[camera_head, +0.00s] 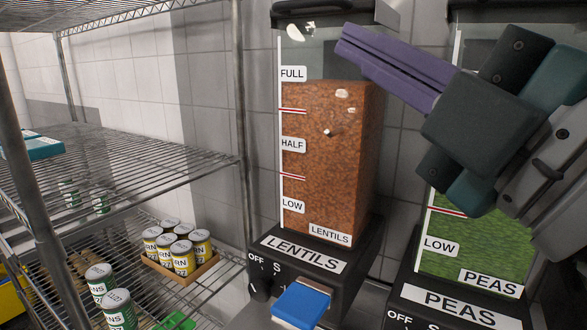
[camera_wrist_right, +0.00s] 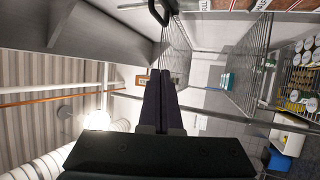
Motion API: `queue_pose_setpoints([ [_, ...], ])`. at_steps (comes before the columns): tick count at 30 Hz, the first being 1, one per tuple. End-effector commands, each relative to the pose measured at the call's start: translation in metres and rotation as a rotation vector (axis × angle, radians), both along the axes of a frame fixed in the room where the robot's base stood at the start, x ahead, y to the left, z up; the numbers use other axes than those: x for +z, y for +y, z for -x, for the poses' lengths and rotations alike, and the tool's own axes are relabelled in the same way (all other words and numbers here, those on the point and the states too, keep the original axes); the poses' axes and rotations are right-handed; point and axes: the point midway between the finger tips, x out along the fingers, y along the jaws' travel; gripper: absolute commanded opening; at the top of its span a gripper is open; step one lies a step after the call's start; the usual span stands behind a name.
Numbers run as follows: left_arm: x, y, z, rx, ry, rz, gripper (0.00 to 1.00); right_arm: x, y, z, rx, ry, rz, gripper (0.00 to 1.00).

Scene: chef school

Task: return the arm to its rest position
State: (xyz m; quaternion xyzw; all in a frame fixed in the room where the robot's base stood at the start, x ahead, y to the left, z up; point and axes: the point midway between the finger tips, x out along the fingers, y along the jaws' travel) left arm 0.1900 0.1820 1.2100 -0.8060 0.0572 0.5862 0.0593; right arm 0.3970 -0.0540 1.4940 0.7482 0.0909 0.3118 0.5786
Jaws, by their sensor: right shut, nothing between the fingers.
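My right gripper (camera_head: 345,43) comes in from the right in the head view, with its purple fingers pointing up and to the left. The fingers are together and empty, in front of the upper part of the lentils dispenser. In the right wrist view the closed fingers (camera_wrist_right: 160,74) point up at the middle, with nothing between them. The dark gripper body hides part of the peas dispenser. My left gripper is not in view.
The lentils dispenser (camera_head: 325,150) has a blue-topped item (camera_head: 301,304) at its base. The peas dispenser (camera_head: 475,250) stands right of it. A wire rack (camera_head: 130,160) on the left holds a box of yellow cans (camera_head: 182,245) and green cans (camera_head: 118,308). The upper rack space is mostly free.

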Motion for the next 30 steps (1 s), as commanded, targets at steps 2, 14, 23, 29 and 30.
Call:
queue_pose_setpoints([
  [2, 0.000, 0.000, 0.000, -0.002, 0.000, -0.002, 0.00, -0.032, -0.048, -0.012, -0.179, 0.248, -0.226, 0.00],
  [14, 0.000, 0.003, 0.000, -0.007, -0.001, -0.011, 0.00, -0.262, -0.139, 0.144, -0.856, 1.495, -0.829, 0.00],
  [23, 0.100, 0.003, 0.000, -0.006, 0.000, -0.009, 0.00, -0.184, -0.129, 0.208, -0.958, 1.767, -0.860, 0.00],
  [29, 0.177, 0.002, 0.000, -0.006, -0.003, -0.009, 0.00, -0.108, -0.129, 0.207, -0.958, 1.766, -0.858, 0.00],
  [30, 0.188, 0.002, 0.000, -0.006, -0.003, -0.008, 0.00, -0.097, -0.129, 0.207, -0.958, 1.766, -0.858, 0.00],
])
